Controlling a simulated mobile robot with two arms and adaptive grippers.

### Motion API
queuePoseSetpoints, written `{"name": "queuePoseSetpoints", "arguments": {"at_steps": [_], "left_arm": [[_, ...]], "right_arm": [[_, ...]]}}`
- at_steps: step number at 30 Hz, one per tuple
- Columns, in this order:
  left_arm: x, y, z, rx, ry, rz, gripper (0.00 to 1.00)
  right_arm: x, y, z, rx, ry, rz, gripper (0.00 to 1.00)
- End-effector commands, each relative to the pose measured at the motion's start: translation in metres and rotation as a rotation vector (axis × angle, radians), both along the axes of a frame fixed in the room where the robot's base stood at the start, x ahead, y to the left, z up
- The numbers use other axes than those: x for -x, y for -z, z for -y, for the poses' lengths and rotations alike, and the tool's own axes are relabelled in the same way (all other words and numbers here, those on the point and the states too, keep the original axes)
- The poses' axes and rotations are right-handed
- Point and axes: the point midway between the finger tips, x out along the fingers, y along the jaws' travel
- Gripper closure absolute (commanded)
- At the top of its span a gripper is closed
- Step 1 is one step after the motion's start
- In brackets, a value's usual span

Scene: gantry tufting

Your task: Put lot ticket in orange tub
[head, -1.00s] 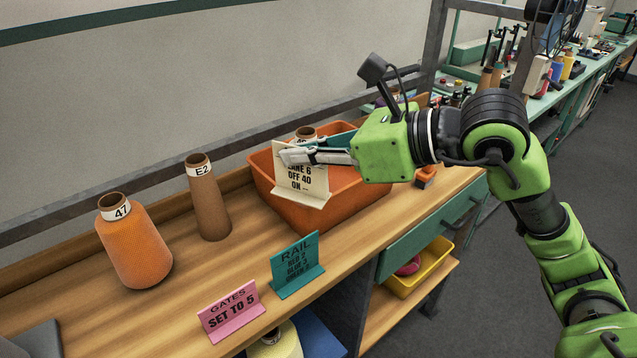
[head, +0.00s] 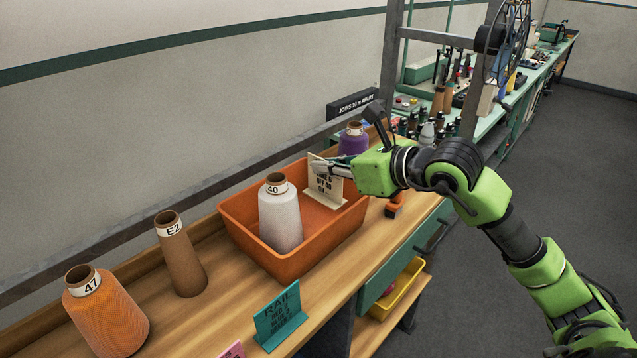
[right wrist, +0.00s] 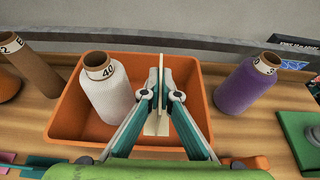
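The lot ticket, a cream card with black print and a small foot (head: 326,186), is in my right gripper (head: 325,165). The gripper is shut on its upper part and holds it upright over the right part of the orange tub (head: 262,256). In the right wrist view the ticket (right wrist: 156,122) stands edge-on between the fingers (right wrist: 160,92), inside the tub's outline (right wrist: 66,122). I cannot tell whether its foot touches the tub floor. A white cone marked 40 (head: 281,218) stands in the tub, left of the ticket. My left gripper is out of view.
A purple cone (head: 353,141) stands just past the tub. A brown E2 tube (head: 180,258) and an orange cone (head: 106,313) stand to the left. A teal RAIL sign (head: 280,318) stands in front, near the bench edge. A yellow bin (head: 400,288) is below.

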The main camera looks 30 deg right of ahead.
Motion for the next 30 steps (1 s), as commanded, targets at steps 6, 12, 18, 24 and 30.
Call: {"name": "queuePoseSetpoints", "arguments": {"at_steps": [6,12,18,24,30], "left_arm": [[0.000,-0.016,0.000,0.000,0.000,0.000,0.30],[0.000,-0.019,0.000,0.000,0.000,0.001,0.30],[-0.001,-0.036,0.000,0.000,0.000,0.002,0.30],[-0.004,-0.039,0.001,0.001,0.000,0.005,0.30],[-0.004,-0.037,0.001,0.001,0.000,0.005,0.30]], "right_arm": [[-0.029,0.036,0.010,-0.003,0.001,-0.003,1.00],[-0.039,0.050,0.013,-0.002,0.000,0.000,1.00],[-0.044,0.075,0.014,-0.003,-0.001,-0.006,1.00],[-0.045,0.089,0.015,0.001,-0.001,0.000,1.00],[-0.045,0.090,0.015,0.000,-0.001,0.001,1.00]]}}
